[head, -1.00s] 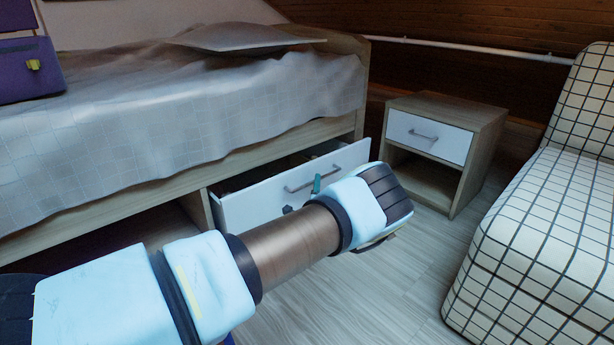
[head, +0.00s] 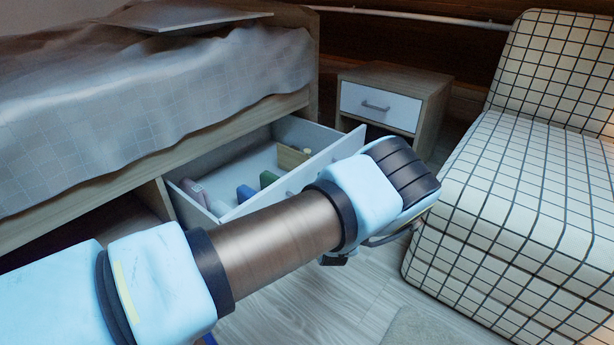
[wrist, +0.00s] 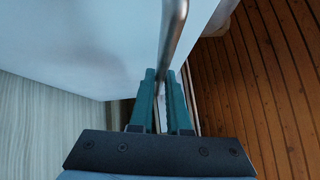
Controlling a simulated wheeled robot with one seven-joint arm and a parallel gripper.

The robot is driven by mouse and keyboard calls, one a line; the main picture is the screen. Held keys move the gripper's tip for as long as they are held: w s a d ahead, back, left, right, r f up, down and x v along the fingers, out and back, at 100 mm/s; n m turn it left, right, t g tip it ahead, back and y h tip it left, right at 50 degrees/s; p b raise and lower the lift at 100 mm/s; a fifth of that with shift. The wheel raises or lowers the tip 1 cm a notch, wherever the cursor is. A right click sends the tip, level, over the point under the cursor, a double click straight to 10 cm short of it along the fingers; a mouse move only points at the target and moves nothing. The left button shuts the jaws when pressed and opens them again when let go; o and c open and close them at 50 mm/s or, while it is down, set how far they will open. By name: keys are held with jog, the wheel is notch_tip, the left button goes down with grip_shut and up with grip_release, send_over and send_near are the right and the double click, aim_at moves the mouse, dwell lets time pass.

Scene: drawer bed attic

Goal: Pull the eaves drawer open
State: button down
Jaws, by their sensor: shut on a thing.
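The white-fronted eaves drawer (head: 345,146) under the bed is pulled well out, and its inside shows in the head view. Its metal bar handle (wrist: 174,30) runs upright through the wrist view, along the pale drawer front (wrist: 110,40). My gripper (wrist: 163,78) is shut on the handle, with the teal fingers on either side of the bar.
Inside the drawer are a green item (head: 268,178), a blue item (head: 245,193) and a small wooden divider or box (head: 292,157). A bedside cabinet (head: 428,115) stands behind the drawer. A checked chair (head: 500,200) is close on the right. Grey floor (head: 340,300) lies clear in front.

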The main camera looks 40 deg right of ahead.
jog(key=shift+s+d+f, duration=0.1)
jog(key=shift+s+d, duration=0.15)
jog(key=shift+s, duration=1)
jog(key=shift+s+d, duration=0.2)
jog(key=shift+s, duration=1)
jog(key=c, duration=0.9)
grip_release()
jog(key=p+v, duration=0.4)
jog(key=v, duration=0.6)
jog(key=shift+s+a, duration=0.15)
jog(key=shift+s, duration=0.2)
